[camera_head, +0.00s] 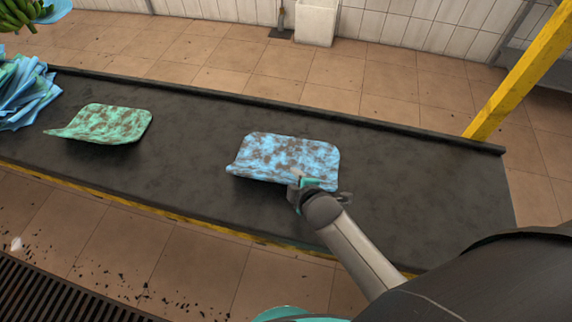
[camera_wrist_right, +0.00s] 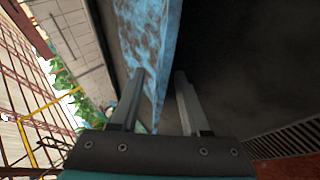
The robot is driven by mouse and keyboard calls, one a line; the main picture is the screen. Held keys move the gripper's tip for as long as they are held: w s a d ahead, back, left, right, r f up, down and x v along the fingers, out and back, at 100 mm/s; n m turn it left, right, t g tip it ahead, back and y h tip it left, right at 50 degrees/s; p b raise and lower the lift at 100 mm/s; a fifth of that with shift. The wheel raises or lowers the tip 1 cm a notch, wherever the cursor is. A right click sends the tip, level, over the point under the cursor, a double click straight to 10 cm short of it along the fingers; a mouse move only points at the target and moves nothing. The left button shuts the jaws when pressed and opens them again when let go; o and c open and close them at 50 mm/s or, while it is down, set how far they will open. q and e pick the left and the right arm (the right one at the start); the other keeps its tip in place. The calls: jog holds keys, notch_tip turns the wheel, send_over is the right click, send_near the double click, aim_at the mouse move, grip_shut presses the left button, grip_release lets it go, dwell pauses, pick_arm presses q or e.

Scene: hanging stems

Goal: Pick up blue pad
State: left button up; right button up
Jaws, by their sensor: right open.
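The blue pad (camera_head: 286,158) lies on the dark belt in the head view, mottled with brown stains, its left edge curled up. My right gripper (camera_head: 318,182) is at the pad's near right edge. In the right wrist view the blue pad (camera_wrist_right: 148,40) runs edge-on between the two fingers of my right gripper (camera_wrist_right: 160,90). The jaws are open, with dark space between the pad and the right-hand finger. Whether a finger touches the pad I cannot tell. My left gripper is not in view.
A green stained pad (camera_head: 105,123) lies farther left on the dark belt (camera_head: 420,190). A heap of blue sheets (camera_head: 25,92) is at the far left, under green bananas (camera_head: 20,14). A yellow post (camera_head: 520,70) stands at the belt's right end.

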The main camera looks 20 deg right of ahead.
jog(key=shift+w+f, duration=0.3)
jog(key=shift+w, duration=0.15)
jog(key=shift+c, duration=0.3)
grip_shut()
